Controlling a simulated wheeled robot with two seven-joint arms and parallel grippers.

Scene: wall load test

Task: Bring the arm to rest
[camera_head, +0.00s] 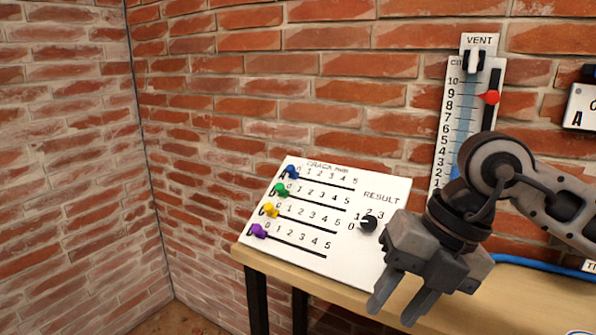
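My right gripper (404,304) comes in from the right on its grey arm. It hangs over the wooden table near the lower right corner of the white panel. Its two fingers point down and stand apart with a gap, and nothing shows between them. It covers part of the panel's lower right edge. My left gripper does not show in this view.
The white slanted panel (300,258) on the table (347,297) has blue, green, yellow and purple sliders near 0 and a black RESULT knob (368,223). A gauge (447,117) with a red slider (491,97) and a VENT switch (473,60) are on the brick wall.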

